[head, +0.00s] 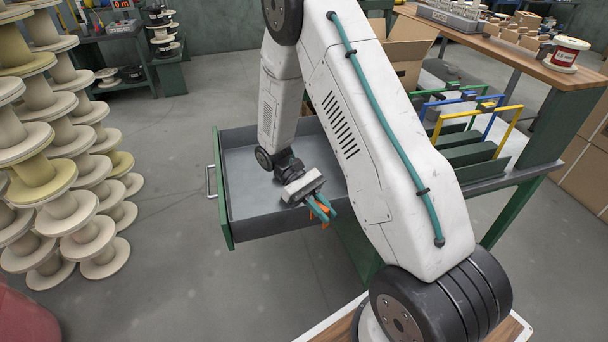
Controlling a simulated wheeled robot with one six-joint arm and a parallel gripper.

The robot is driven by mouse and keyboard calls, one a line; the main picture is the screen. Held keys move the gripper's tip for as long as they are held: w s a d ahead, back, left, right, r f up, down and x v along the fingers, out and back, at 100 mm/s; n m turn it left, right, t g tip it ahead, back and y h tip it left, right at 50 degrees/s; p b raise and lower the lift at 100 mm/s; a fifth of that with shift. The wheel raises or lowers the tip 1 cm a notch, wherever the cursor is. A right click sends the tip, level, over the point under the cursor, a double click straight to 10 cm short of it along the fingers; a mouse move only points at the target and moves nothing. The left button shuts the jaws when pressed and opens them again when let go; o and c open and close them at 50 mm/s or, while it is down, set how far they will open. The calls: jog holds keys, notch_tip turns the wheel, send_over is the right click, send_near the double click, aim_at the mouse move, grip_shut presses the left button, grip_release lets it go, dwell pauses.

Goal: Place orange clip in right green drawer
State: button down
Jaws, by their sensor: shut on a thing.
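My gripper (320,207) is shut on the orange clip (321,214), of which only small orange parts show between and beside the teal fingers. The clip is over or just beside the near wall of the open green drawer (223,190); I cannot tell its exact height. The drawer is pulled out to the left from a green workbench (547,130). Its grey floor looks bare where it shows. My arm hides the drawer's right part and much of the bench.
Stacks of pale empty spools (75,215) stand at the left. Blue, green and yellow frames (497,128) stand on a low shelf at the right. A red spool (565,54) sits on the bench top. The floor left of the drawer is clear.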

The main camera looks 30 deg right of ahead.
jog(key=w+d+r+n+t+h, duration=0.4)
jog(key=w+d+n+t+h, duration=0.4)
jog(key=w+d+n+h, duration=0.25)
jog(key=shift+n+t+y, duration=0.25)
jog(key=shift+n+t, duration=0.65)
jog(key=shift+n, duration=0.05)
jog(key=shift+w+f, duration=0.45)
jog(key=shift+f, duration=2.1)
jog(key=shift+w+f, duration=0.4)
jog(key=shift+f, duration=2.2)
jog(key=shift+w+f, duration=0.45)
jog(key=shift+f, duration=2.1)
jog(key=c, duration=1.4)
grip_release()
jog(key=shift+f, duration=0.1)
